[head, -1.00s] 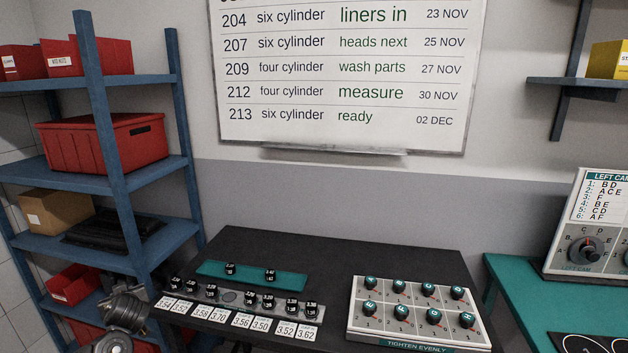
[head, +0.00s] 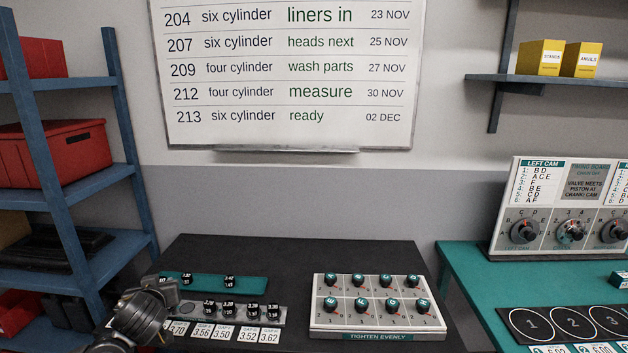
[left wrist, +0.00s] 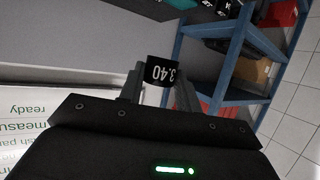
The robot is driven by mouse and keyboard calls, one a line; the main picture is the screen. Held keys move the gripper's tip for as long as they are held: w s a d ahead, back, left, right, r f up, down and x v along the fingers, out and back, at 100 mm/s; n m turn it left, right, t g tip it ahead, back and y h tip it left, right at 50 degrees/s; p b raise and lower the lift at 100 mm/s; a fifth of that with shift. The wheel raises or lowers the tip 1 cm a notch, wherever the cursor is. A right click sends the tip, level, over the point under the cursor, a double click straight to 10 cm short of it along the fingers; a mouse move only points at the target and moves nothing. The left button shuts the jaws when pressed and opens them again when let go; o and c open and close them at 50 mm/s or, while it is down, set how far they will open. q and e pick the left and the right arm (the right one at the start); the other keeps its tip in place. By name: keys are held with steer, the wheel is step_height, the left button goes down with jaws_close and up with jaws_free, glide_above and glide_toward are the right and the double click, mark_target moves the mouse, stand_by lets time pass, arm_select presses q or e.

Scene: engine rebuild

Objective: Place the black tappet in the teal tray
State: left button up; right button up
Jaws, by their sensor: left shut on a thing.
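My left gripper (head: 158,290) is shut on a black tappet marked 3.40, which shows between the fingers in the left wrist view (left wrist: 161,73). In the head view the gripper is at the lower left, by the left end of the teal tray (head: 205,287). The held tappet appears as a small dark piece (head: 165,281) at that end; I cannot tell its height over the tray. Two other black tappets stand on the tray, one near the left (head: 186,279) and one further right (head: 229,282). My right gripper is not in view.
A grey rack (head: 241,317) with several black tappets and an empty round spot stands in front of the tray, number cards (head: 225,333) before it. My arm hides its left end. A white knob panel (head: 368,322) stands to the right. The black table (head: 300,256) is clear behind.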

arm_select(q)
steer(key=s+d+r+m+h, duration=0.2)
steer(key=d+r, duration=0.3)
steer(key=d, duration=0.5)
steer(key=s+d+r+m+t+h, duration=0.1)
steer(key=s+d+r+m+h, duration=0.2)
steer(key=d+r, duration=0.3)
steer(key=s+d, duration=0.1)
steer(key=d, duration=0.3)
steer(key=shift+s+h, duration=0.3)
steer(key=shift+h, duration=0.1)
steer(key=shift+s+d+f+b, duration=0.15)
steer(key=shift+s+f+b, duration=0.05)
steer(key=shift+b, duration=0.15)
steer(key=shift+w+f+b, duration=0.1)
steer(key=shift+f+b, duration=0.65)
steer(key=shift+a, duration=0.2)
